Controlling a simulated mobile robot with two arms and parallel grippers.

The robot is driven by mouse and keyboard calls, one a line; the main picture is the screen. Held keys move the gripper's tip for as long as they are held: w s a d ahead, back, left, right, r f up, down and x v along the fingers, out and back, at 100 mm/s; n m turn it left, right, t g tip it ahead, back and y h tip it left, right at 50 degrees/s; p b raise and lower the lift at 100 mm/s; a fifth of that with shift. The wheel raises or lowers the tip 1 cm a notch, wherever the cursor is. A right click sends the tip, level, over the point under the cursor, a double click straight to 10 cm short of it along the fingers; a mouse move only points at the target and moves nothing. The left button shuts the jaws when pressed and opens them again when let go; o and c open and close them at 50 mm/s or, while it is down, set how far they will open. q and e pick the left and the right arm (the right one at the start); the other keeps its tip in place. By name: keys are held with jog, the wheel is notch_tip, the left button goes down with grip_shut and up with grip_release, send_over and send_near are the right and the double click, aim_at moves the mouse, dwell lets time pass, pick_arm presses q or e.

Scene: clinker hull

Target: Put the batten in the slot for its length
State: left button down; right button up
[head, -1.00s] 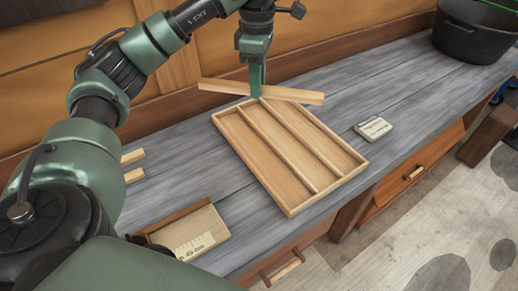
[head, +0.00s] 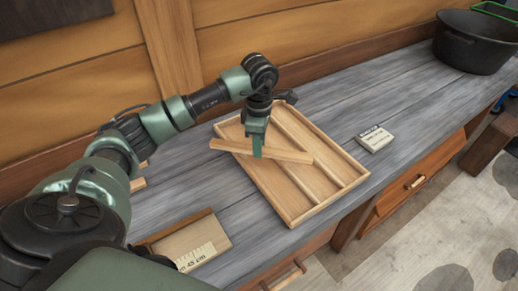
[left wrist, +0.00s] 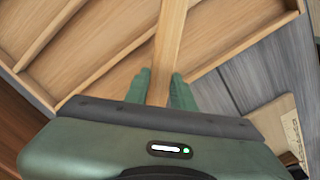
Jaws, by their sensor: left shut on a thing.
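My left gripper (head: 258,153) is shut on a light wooden batten (head: 288,155). The batten also shows between the fingers in the left wrist view (left wrist: 170,45). It is held over the slotted wooden tray (head: 291,219), lying crosswise over the slots and dividers, not lined up with them. The tray has long parallel slots split by thin dividers; its floor and dividers show in the left wrist view (left wrist: 100,72). Whether the batten touches the tray cannot be told. My right gripper is not in view.
Light wood pieces (head: 138,184) are partly behind my arm. A black pot (head: 475,45) stands at the far right. Grey bench is clear between.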

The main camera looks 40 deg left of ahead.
pick_arm(q)
notch_tip(320, 180, down, 2)
jog(key=shift+f, duration=0.15)
jog(key=shift+f, duration=0.1)
jog(key=shift+f, duration=0.15)
jog(key=c, duration=1.2)
grip_release()
